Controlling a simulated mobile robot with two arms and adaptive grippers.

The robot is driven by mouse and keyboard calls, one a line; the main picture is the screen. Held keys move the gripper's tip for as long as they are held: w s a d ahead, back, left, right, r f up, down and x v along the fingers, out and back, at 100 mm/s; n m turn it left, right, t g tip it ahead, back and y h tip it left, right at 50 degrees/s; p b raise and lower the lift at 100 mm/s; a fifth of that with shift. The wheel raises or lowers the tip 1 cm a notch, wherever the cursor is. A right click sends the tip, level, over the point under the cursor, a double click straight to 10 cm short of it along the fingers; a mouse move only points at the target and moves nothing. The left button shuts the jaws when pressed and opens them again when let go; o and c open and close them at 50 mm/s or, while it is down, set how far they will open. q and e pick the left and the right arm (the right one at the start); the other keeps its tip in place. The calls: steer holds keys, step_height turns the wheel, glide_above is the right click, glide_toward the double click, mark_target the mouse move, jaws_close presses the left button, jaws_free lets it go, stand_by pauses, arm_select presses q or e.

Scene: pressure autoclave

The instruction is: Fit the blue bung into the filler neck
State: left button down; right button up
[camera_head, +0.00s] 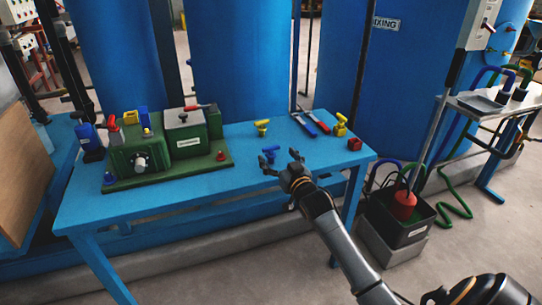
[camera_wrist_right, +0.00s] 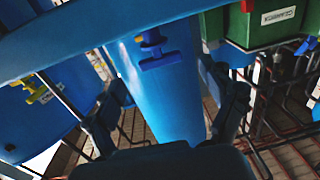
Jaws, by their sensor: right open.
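The blue bung (camera_head: 269,151), with a T-shaped handle, is on the blue table near its front edge, right of the green pressure unit. It also shows in the right wrist view (camera_wrist_right: 158,58), beyond the space between the fingers. My right gripper (camera_head: 283,164) is open and empty, just in front of the bung and apart from it. Its two fingers show spread in the wrist view (camera_wrist_right: 166,112). The green pressure unit (camera_head: 185,151) stands on the left of the table, with a gauge and coloured fittings; I cannot tell which is the filler neck. My left gripper is out of view.
A yellow T-handled piece (camera_head: 262,126) stands behind the bung.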

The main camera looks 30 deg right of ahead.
mark_target(272, 148)
steer(key=shift+w+d+r+b, duration=0.1)
steer(key=shift+w+d+b, duration=0.05)
steer(key=shift+w, duration=0.7)
steer(key=shift+w+d+b, duration=0.15)
steer(key=shift+w+b, duration=0.05)
steer(key=shift+w, duration=0.7)
steer(key=shift+w+d+r+b, duration=0.1)
steer(key=shift+w+d+b, duration=0.05)
steer(key=shift+w, duration=0.7)
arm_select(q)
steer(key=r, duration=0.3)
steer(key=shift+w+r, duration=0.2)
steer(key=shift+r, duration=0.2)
arm_select(e)
steer(key=c, duration=1.3)
